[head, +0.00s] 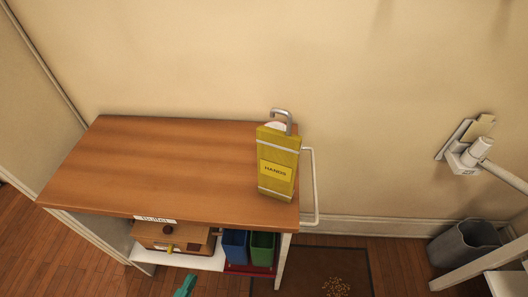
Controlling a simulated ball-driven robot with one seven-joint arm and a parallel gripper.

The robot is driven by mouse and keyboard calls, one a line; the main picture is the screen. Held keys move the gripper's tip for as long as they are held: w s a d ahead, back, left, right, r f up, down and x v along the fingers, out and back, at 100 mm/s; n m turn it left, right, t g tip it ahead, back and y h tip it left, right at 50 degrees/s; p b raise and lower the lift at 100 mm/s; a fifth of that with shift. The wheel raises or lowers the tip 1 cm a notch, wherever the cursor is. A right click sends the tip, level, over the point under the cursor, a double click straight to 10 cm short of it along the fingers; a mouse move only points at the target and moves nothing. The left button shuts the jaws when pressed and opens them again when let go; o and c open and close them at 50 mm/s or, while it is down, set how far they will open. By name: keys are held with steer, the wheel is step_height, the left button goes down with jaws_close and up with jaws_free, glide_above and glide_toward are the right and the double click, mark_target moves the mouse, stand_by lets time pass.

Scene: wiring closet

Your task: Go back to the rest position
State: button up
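I cannot make out my gripper in the head view, so its state and anything in it are hidden. A small teal tip (185,286) pokes up from the bottom edge, left of centre, in front of the cart; I cannot tell what it belongs to. A yellow box labelled HANDS (277,172) stands upright on the right end of the wooden cart top (165,165).
A wooden box (172,236) and blue (235,246) and green bins (262,249) sit below the top. A white rail (314,186) sticks out at the right. A grey waste bin (464,242) and white wall fixture (466,157) are farther right. A mat (355,265) covers some floor.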

steer(key=w+d+f+n+g+h, duration=0.1)
steer(key=w+d+f+g, duration=0.3)
steer(key=d, duration=0.6)
steer(key=w+d+f+g+h, duration=0.1)
steer(key=w+d+f+g, duration=0.2)
steer(key=d+f+g, duration=0.45)
steer(key=s+d+f+n+g+y, duration=0.1)
steer(key=s+d+f+g+y, duration=0.1)
steer(key=d, duration=0.6)
steer(key=s+d+f+n+g+y+p, duration=0.1)
steer(key=s+d+f+y, duration=0.3)
steer(key=s+d, duration=0.5)
steer(key=shift+s+f+n+g+y, duration=0.15)
steer(key=shift+s+n+g+y, duration=0.2)
steer(key=shift+g+y, duration=0.55)
steer(key=shift+w+d+t, duration=0.1)
steer(key=shift+t, duration=0.15)
